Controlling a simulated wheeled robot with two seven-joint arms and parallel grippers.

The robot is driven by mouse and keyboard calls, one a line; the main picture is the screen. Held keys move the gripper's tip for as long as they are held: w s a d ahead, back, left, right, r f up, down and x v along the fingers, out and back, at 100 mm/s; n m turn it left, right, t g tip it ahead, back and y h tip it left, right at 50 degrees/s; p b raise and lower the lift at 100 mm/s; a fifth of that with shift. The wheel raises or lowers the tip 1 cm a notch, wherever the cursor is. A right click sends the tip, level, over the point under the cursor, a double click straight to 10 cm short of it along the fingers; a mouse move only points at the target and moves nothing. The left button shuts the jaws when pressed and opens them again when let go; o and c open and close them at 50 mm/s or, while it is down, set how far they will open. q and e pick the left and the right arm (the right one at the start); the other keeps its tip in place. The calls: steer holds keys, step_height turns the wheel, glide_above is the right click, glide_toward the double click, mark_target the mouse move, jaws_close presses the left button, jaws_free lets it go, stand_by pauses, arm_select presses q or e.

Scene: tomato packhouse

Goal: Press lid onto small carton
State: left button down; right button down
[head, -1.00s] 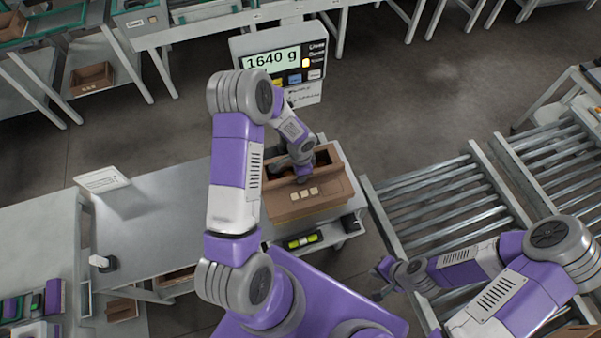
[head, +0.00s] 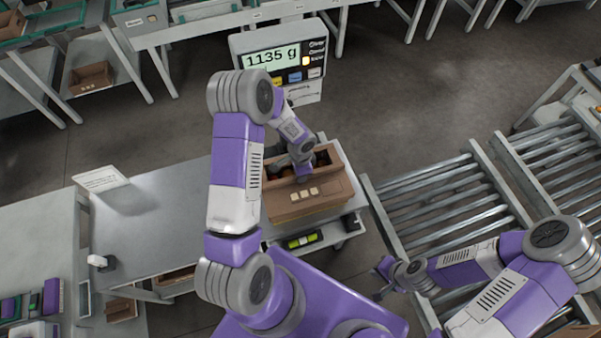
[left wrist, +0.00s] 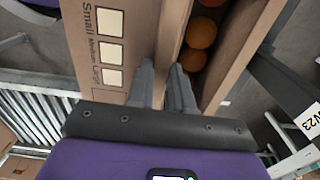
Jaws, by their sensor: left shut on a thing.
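The small carton (head: 306,202), a brown cardboard box with three pale label squares, stands on the bench by the scale display. Its top shows open in part, with orange-red tomatoes (left wrist: 201,33) inside in the left wrist view. My left gripper (left wrist: 163,68) is shut on the carton's front wall or a flap along its upper edge; I cannot tell which. The label "Small Medium Large" is beside the fingers. No separate lid can be made out. My right gripper (head: 381,279) hangs apart from the carton, left of the roller conveyor, and looks open and empty.
The scale display (head: 278,60) behind the carton reads 1135 g. A roller conveyor (head: 440,190) lies to the right. The grey bench (head: 150,225) left of the carton is mostly clear, with a white card (head: 101,179) on it. A green-yellow item (head: 303,241) lies on a shelf below.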

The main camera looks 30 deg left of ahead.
arm_select(q)
steer(key=shift+f, duration=0.1)
steer(key=c, duration=0.9)
jaws_free()
steer(key=shift+c, duration=0.2)
steer(key=shift+c, duration=0.3)
steer(key=shift+c, duration=1.3)
steer(key=shift+r+p, duration=2.85)
steer(key=shift+r, duration=1.25)
